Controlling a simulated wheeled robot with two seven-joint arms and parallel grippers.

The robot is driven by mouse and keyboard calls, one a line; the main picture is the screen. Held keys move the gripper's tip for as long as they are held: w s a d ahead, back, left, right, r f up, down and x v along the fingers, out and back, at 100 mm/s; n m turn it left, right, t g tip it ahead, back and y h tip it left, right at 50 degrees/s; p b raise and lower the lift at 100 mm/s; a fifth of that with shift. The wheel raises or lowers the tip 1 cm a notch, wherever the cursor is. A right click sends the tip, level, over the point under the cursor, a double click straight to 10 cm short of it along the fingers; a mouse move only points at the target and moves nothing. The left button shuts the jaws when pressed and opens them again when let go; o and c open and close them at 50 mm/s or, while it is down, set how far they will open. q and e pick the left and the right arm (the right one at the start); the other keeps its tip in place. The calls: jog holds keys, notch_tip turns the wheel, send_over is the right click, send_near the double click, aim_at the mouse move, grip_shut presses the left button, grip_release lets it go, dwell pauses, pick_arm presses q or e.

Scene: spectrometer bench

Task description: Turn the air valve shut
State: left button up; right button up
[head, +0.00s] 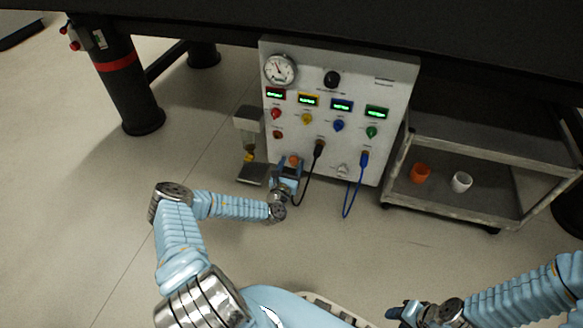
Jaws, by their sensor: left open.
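A pale upright panel (392,90) stands under the dark bench and carries a round gauge (280,69), lit displays and coloured knobs. A small orange part (294,160) shows low on the panel, right at my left gripper; it may be the air valve, but its handle position is too small to tell. My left gripper (290,165) is open, in front of the panel's lower left, with its fingers around or just before the orange part; I cannot tell if they touch it. My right gripper (398,312) is low at the bottom right, away from the panel, its jaws unclear.
A black cable (308,180) and a blue cable (347,200) hang from the panel just right of my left gripper. A small stand (251,172) is to the left. A grey shelf cart (455,200) with orange and white cups stands right. The floor in front is clear.

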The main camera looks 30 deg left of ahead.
pick_arm(q)
jog(key=shift+w, duration=0.2)
jog(key=shift+c, duration=0.3)
jog(key=c, duration=1)
